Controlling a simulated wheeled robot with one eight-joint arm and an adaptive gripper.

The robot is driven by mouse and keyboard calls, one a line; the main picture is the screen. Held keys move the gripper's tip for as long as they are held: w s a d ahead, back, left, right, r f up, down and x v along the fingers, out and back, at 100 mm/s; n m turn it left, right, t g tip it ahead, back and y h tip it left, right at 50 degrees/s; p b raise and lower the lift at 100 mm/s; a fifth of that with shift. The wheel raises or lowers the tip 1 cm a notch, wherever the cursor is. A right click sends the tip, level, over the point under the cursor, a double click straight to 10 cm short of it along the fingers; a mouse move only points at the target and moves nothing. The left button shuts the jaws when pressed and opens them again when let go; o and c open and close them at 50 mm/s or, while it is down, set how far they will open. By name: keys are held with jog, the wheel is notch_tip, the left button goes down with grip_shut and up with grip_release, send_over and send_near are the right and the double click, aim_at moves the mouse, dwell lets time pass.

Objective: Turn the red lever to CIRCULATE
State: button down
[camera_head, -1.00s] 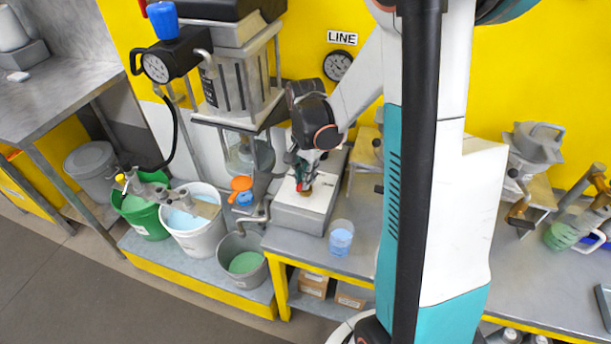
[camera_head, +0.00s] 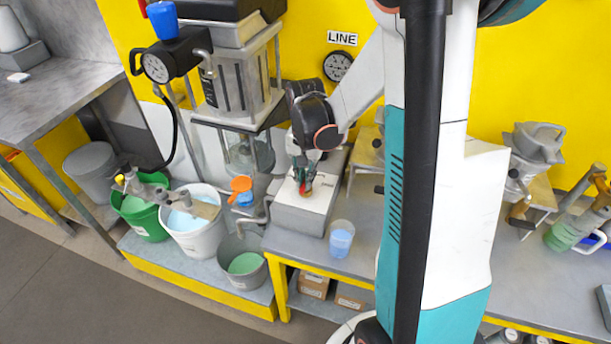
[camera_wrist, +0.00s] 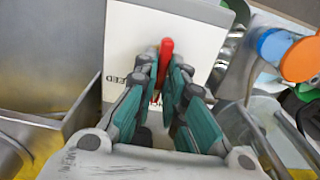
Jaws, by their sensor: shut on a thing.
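The red lever (camera_wrist: 166,48) stands on the white top plate (camera_wrist: 205,38) of a grey box, between my fingertips in the wrist view. My gripper (camera_wrist: 161,75) is shut on it, with a teal finger on each side. Printed letters, upside down and partly covered, read as FEED to the left of the lever; no CIRCULATE label is readable. In the head view my gripper (camera_head: 304,172) points down at the box (camera_head: 300,211) on the bench, and a bit of the red lever (camera_head: 307,190) shows at its tips. The lever's base is hidden.
A clear cup of blue liquid (camera_head: 341,239) stands at the bench's front edge, right of the box. The drum agitator (camera_head: 240,85) rises behind.

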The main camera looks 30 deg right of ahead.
jog(key=c, duration=1.7)
grip_release()
jog(key=shift+o, duration=0.2)
jog(key=shift+r, duration=0.1)
notch_tip(320, 180, up, 12)
